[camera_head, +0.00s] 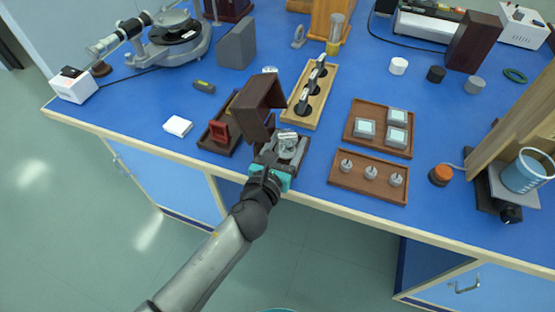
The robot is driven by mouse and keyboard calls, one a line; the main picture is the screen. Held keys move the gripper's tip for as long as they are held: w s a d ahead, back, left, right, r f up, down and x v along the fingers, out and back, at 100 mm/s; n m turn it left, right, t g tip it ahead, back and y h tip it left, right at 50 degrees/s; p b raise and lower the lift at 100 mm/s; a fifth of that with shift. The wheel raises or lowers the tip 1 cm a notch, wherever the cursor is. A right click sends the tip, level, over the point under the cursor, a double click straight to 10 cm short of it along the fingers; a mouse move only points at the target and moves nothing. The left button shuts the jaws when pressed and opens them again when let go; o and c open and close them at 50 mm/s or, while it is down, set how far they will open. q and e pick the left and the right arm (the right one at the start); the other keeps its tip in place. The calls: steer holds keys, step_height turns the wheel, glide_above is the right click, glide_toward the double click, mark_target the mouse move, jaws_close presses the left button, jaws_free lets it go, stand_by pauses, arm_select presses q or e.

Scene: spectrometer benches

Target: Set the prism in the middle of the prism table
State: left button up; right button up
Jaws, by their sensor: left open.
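The prism table looks to be the dark round disc (174,34) on the grey spectrometer (198,47) at the upper left; I see nothing standing on it. My left gripper (287,150) is open at the bench's front edge, over a small dark case (302,162). A clear, glassy piece (288,137) shows at its fingertips and may be the prism; the gripper partly hides it, and I cannot tell whether they touch. A brown box-like lid (262,98) stands just behind. My right gripper is not in view.
Left of the case are a dark tray with a red frame (219,131) and a white block (177,126). A wooden rack (298,114) stands behind. To the right are trays of glassy blocks (352,111) and metal knobs (340,179). A grey block (236,44) stands near the spectrometer.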

arm_select(q)
steer(key=shift+s+a, duration=0.15)
steer(key=shift+s, duration=0.2)
steer(key=v, duration=1.4)
steer(key=shift+s, duration=0.3)
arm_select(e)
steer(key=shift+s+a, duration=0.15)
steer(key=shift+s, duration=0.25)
arm_select(q)
steer(key=shift+f, duration=0.15)
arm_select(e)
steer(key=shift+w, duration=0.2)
